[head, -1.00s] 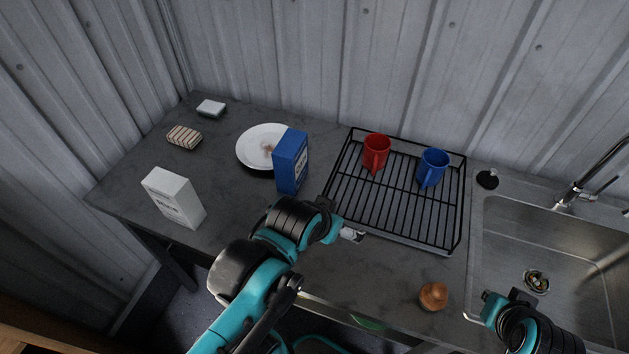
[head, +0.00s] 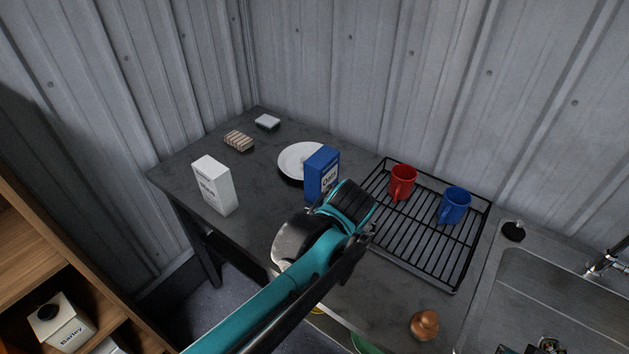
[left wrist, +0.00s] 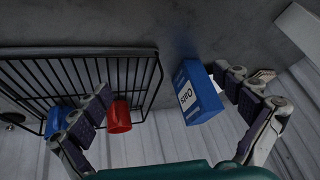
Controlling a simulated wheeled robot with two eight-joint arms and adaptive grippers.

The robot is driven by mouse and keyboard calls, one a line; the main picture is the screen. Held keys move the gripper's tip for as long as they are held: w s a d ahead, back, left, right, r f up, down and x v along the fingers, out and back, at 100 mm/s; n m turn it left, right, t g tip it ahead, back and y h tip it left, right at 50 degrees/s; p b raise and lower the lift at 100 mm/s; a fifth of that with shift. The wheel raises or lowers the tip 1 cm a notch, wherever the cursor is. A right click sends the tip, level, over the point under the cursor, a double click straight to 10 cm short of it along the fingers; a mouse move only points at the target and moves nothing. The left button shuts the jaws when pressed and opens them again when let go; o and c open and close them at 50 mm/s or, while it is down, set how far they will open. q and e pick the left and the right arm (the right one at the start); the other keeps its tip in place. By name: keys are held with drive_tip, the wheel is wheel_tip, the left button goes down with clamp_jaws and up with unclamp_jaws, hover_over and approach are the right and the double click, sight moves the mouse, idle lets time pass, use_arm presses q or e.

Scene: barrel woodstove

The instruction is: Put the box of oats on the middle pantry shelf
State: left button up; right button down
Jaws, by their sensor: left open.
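The blue box of oats (head: 321,173) stands upright on the dark counter in front of the white plate; my left wrist partly covers it in the head view. In the left wrist view the oats box (left wrist: 197,92) appears upside down between the fingers of my left gripper (left wrist: 164,84), nearer the right-hand finger. The left gripper is open and empty; its fingers are mostly hidden behind the wrist in the head view. The wooden pantry shelves (head: 28,235) are at the left edge. Only a sliver of my right gripper (head: 507,349) shows at the bottom edge, jaws unclear.
A white box (head: 213,187) stands left of the oats. The plate (head: 297,163) is behind it. A black rack (head: 432,258) holds a red mug (head: 402,181) and a blue mug (head: 454,206). A Barley container (head: 62,324) occupies a lower pantry shelf.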

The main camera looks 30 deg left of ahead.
use_arm(q)
drive_tip(key=w+a+n+g+y, duration=0.2)
drive_tip(key=w+a+n+y, duration=0.35)
drive_tip(key=w, duration=0.55)
drive_tip(key=n+g+y, duration=0.2)
drive_tip(key=n+y, duration=0.2)
drive_tip(key=n, duration=0.3)
approach(330, 173)
drive_tip(key=x, duration=0.5)
drive_tip(key=shift+a, duration=0.15)
drive_tip(key=shift+w+f+n+y, duration=0.15)
drive_tip(key=shift+n+y, duration=0.1)
drive_tip(key=shift+n, duration=0.1)
drive_tip(key=shift+a+f, duration=0.15)
drive_tip(key=shift+a, duration=0.15)
drive_tip(key=b+x, duration=0.3)
drive_tip(key=x, duration=0.4)
drive_tip(key=shift+a+f, duration=0.15)
drive_tip(key=shift+f, duration=0.1)
drive_tip(key=shift+r, duration=0.1)
drive_tip(key=shift+c, duration=0.3)
drive_tip(key=c, duration=1.4)
drive_tip(key=shift+r, duration=0.1)
